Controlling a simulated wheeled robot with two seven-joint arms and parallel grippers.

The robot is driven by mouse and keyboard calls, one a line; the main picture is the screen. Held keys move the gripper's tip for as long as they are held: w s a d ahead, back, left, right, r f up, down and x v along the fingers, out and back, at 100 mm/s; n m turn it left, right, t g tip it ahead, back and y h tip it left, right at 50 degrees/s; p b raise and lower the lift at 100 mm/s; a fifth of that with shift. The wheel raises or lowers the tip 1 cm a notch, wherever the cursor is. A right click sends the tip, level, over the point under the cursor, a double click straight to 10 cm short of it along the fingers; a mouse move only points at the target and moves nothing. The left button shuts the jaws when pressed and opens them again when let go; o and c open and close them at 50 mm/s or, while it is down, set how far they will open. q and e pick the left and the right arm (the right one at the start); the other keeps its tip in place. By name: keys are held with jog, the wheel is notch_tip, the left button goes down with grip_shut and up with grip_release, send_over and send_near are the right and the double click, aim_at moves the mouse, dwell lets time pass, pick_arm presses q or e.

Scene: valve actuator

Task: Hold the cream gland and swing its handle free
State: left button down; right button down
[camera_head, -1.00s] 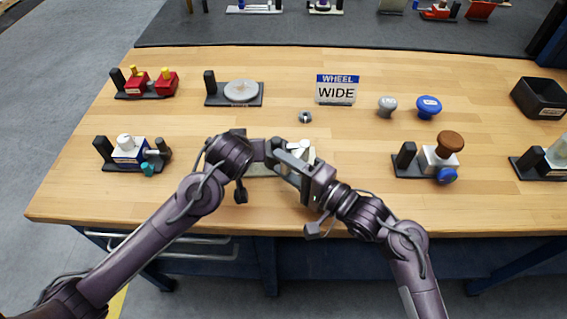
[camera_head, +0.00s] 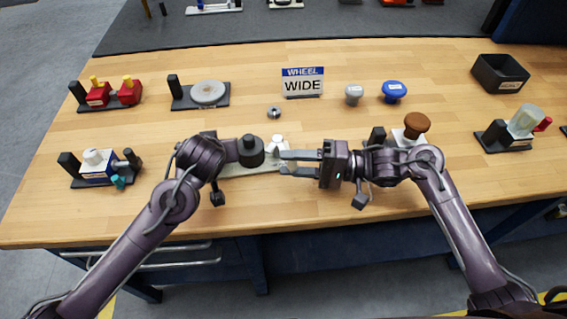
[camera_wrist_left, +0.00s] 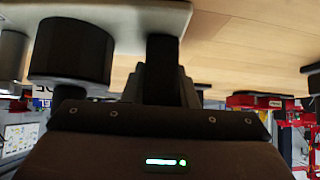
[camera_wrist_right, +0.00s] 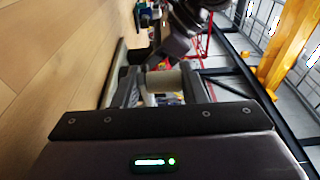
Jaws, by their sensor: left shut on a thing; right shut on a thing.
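The cream gland's light base plate (camera_head: 255,168) lies near the table's front, partly covered by my arms. A dark cylinder (camera_wrist_left: 72,52) stands by it in the left wrist view. A cream handle (camera_head: 276,145) shows at the plate's right part. My left gripper (camera_wrist_left: 163,70) comes in from the left, low over the plate, shut on the gland; its grip is mostly hidden. My right gripper (camera_head: 282,163) points left, its fingers at the handle. In the right wrist view a cream cylinder, the handle (camera_wrist_right: 163,82), sits between its fingers, which are shut on it.
A grey nut (camera_head: 274,112) and a sign (camera_head: 303,83) reading WHEEL WIDE stand behind. A blue-white fixture (camera_head: 98,165) is at left and a brown-knobbed fixture (camera_head: 415,127) close behind my right arm. A black bin (camera_head: 499,73) is at back right. Wood between nut and sign is clear.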

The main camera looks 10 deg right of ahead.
jog(key=shift+w+d+r, duration=0.25)
jog(key=shift+w+d, duration=0.45)
jog(key=shift+d, duration=0.3)
dwell(0.8)
jog(key=c, duration=1)
grip_release()
jog(key=shift+s+f, duration=0.1)
jog(key=shift+c, duration=0.2)
jog(key=d, duration=0.4)
jog(key=s+d, duration=0.1)
jog(key=d, duration=0.2)
jog(key=s+d, duration=0.1)
jog(key=d, duration=0.3)
jog(key=shift+s+d, duration=0.1)
jog(key=shift+d, duration=0.25)
